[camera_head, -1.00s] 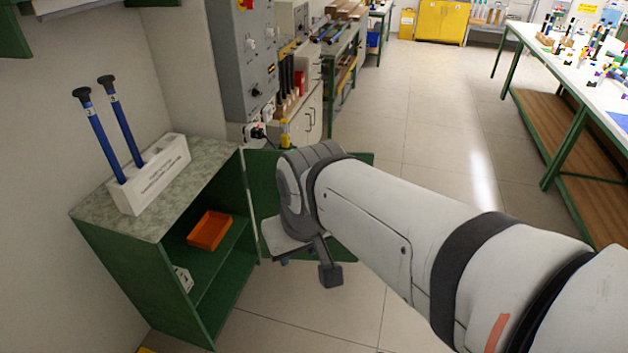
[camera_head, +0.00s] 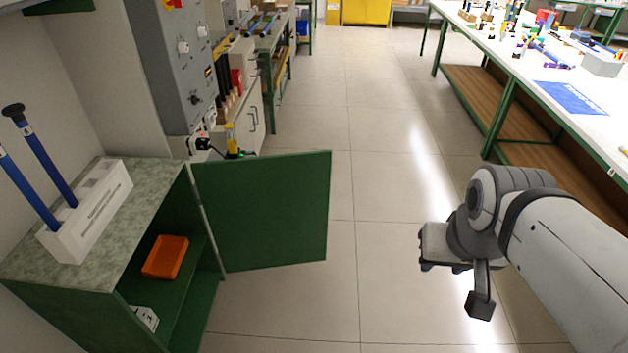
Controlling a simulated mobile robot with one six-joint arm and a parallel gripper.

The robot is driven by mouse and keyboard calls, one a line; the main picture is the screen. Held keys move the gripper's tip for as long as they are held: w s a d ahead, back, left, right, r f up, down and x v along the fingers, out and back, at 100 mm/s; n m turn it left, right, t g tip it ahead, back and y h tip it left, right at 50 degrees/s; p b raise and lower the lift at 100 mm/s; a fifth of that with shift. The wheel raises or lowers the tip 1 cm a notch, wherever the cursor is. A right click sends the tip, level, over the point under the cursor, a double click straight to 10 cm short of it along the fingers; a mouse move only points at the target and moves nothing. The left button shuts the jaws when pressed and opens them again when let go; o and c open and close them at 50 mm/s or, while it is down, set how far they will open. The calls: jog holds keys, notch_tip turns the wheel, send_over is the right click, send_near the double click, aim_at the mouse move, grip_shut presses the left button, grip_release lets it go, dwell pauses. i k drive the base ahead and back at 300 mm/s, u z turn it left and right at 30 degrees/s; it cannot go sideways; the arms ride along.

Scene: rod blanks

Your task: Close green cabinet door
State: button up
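The green cabinet (camera_head: 65,318) stands at the lower left with a speckled grey-green top. Its green door (camera_head: 265,212) is swung wide open on the hinge at the cabinet's far front corner and reaches out to the right. My gripper (camera_head: 444,268) is at the right, out over the floor, well apart from the door. Its fingers point down and away and are mostly hidden, so I cannot tell whether it is open or shut.
On the cabinet top is a white holder (camera_head: 88,212) with two blue rods. An orange tray (camera_head: 166,257) lies on the inner shelf. A grey electrical panel (camera_head: 180,70) stands behind. A white worktable (camera_head: 500,62) is at the right. Tiled floor (camera_head: 375,180) between is clear.

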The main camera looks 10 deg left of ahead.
aim_at(263, 212)
jog(key=z, duration=0.05)
jog(key=i, duration=5.45)
jog(key=u, duration=2.4)
jog(key=k, duration=0.15)
jog(key=u, duration=2.3)
